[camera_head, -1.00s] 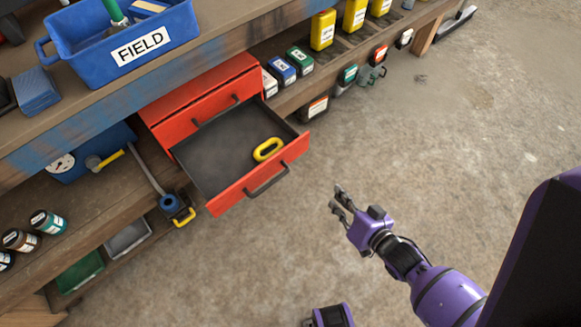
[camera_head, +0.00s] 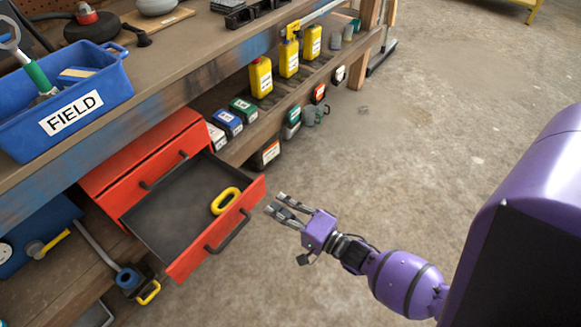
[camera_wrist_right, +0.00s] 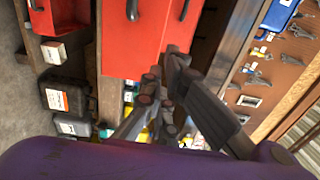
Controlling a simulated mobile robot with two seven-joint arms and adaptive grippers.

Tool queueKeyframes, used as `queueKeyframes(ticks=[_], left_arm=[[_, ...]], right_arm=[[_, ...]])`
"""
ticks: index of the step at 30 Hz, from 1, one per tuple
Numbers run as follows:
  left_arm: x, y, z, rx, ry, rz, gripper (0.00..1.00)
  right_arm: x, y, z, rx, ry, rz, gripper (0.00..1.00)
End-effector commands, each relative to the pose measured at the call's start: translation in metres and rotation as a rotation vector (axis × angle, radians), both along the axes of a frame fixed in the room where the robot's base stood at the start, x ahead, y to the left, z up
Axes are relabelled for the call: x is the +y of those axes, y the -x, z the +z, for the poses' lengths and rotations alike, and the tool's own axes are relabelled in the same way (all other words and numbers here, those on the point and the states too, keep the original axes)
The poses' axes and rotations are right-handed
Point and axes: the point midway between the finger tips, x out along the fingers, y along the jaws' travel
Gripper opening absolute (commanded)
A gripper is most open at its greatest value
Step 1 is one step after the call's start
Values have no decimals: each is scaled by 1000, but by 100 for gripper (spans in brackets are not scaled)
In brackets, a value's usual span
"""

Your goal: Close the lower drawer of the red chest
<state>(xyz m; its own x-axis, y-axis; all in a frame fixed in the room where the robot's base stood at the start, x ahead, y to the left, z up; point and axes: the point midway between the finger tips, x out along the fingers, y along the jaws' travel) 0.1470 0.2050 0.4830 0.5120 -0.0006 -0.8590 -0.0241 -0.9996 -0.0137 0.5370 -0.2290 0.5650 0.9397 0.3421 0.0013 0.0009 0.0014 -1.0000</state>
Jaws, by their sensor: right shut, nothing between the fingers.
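The red chest (camera_head: 150,148) stands on the shelf under the workbench, its upper drawer shut. Its lower drawer (camera_head: 190,261) is pulled well out, with a dark handle (camera_head: 229,232) on its front. A yellow ring-like object (camera_head: 225,201) lies inside, near the front. My right gripper (camera_head: 274,203) is shut and empty, pointing left, just off the right end of the drawer front; contact cannot be made out. In the right wrist view, red panels with dark handles (camera_wrist_right: 184,10) show beyond the fingers (camera_wrist_right: 165,92). My left gripper is out of view.
A blue FIELD bin (camera_head: 70,110) sits on the bench above. Yellow bottles (camera_head: 261,76) and small boxes (camera_head: 226,122) line the shelf right of the chest. A blue and yellow tool (camera_head: 128,278) lies left of the drawer. Concrete floor in front is clear.

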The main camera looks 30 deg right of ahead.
Motion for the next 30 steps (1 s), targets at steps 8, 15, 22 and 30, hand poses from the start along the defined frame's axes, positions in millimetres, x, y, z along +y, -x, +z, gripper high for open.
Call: queueKeyframes(ticks=[8,15,22,30], left_arm=[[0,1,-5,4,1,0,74],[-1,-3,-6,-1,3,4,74],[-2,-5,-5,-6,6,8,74],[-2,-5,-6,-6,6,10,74]], right_arm=[[18,-50,-1,0,1,-1,0],[24,-66,-1,1,1,-1,0],[24,-67,-1,2,2,-1,0],[25,-69,0,1,1,-1,0]])
